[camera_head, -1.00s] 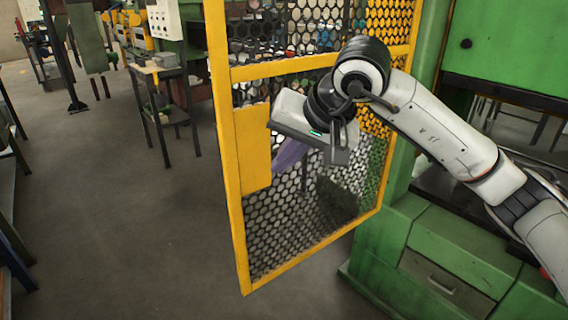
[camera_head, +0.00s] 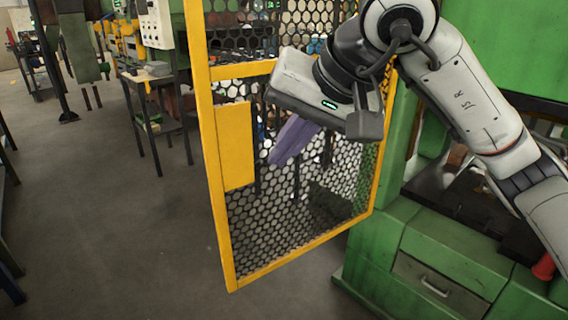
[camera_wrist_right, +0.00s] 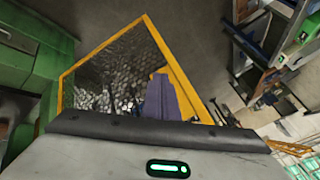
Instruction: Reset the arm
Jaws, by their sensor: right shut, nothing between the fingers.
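My right arm (camera_head: 465,95) comes in from the right edge of the head view, bent at a raised joint at the top. My right gripper (camera_head: 277,158) hangs below the white wrist body, with its purple fingers shut and empty. It is in front of the yellow-framed mesh gate (camera_head: 218,210); whether it touches the mesh is hard to tell. In the right wrist view the purple fingers (camera_wrist_right: 160,82) overlap the gate (camera_wrist_right: 182,80). My left gripper is not in view.
A green machine (camera_head: 405,240) with a drawer stands right of the gate. A small dark table (camera_head: 150,75) stands at the back left. Open grey floor (camera_head: 120,230) lies left of the gate. A red handle (camera_head: 543,267) shows at the lower right.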

